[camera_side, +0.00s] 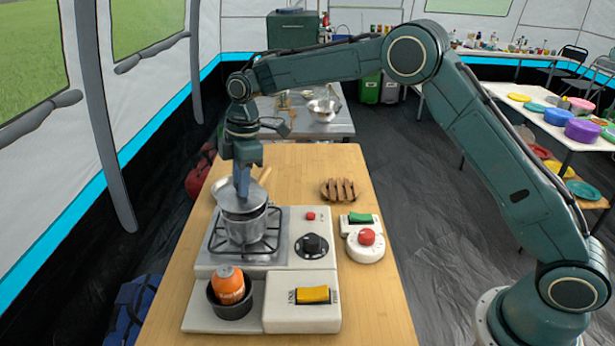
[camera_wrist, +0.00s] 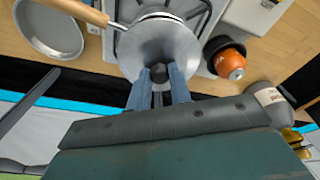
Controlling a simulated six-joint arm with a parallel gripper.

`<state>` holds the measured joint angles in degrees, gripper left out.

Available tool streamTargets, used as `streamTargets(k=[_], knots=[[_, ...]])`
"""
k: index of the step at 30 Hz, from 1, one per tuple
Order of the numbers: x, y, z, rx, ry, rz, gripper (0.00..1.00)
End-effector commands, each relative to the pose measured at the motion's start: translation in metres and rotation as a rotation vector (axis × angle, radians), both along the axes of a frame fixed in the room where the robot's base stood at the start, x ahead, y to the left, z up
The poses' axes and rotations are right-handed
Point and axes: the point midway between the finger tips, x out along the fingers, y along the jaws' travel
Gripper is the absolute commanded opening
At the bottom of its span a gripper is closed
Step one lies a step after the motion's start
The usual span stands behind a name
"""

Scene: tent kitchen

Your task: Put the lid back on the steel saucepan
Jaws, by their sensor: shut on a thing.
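The steel saucepan (camera_side: 243,230) stands upright on the stove's burner grate. Its wooden handle (camera_side: 264,175) points to the back; the handle also shows in the wrist view (camera_wrist: 78,10). My gripper (camera_side: 243,188) points down and is shut on the dark knob (camera_wrist: 158,73) of the round grey lid (camera_wrist: 160,46). In the side view the lid (camera_side: 232,198) is over the saucepan's mouth, slightly tilted and offset to the left. A strip of the saucepan's rim (camera_wrist: 160,15) shows past the lid in the wrist view. Whether they touch is unclear.
An orange object (camera_side: 228,284) sits in a dark bowl (camera_side: 232,307) in front of the burner. A shallow metal dish (camera_wrist: 52,26) lies beside the stove. A wooden rack (camera_side: 340,190) and a red-knobbed timer (camera_side: 366,243) are right. The wooden counter (camera_side: 380,318) is clear at front right.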

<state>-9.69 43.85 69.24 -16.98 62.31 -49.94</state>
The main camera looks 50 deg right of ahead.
Motion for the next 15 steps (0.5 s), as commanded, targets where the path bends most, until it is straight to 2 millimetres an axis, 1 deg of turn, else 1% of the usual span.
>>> streamTargets(k=[14,15], knots=[[0.0002,0.0001,-0.0001,0.0,-0.001,0.0,0.0],[0.0002,0.0001,-0.0001,0.0,-0.001,0.0,0.24]])
